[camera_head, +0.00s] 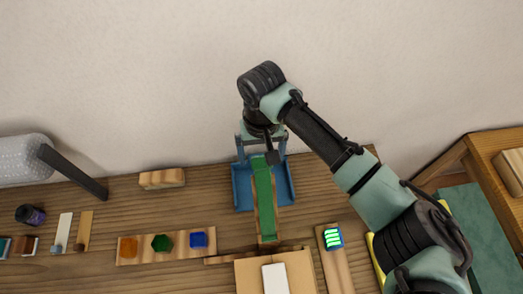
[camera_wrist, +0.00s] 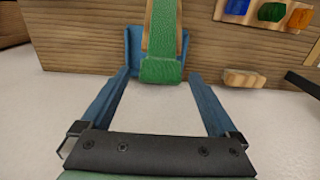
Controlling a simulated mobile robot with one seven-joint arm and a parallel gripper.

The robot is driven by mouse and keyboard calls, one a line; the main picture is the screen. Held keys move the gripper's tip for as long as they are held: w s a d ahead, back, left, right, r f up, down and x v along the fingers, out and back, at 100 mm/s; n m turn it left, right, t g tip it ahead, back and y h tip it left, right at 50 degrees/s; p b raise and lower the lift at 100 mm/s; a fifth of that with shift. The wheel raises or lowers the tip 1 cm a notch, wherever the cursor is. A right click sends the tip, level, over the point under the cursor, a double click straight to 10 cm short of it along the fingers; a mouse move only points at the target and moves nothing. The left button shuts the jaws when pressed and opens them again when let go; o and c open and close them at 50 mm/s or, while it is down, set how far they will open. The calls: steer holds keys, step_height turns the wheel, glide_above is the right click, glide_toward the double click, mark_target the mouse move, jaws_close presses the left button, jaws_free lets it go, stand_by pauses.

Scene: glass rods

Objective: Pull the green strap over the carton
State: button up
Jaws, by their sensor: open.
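The green strap (camera_head: 264,195) lies lengthwise along a narrow wooden piece, its far end over the blue tray. In the wrist view the green strap (camera_wrist: 163,30) ends in a thick rounded end that hangs in front of the tray. My gripper (camera_head: 262,154) is at the far edge of the table by that end. In the wrist view my gripper (camera_wrist: 160,76) is open and empty, with one blue finger on each side of the strap end, apart from it. A tan box (camera_head: 247,272), which looks like the carton, is at the bottom edge, partly cut off.
The blue tray (camera_head: 241,190) surrounds the strap's far part. A board (camera_head: 140,250) with orange, green and blue pieces lies left. A small wooden block (camera_head: 161,179) sits near the wall. A white piece (camera_head: 275,279) is on the tan box. A striped green item (camera_head: 333,238) is right.

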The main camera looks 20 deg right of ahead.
jaws_close()
stand_by(0.5)
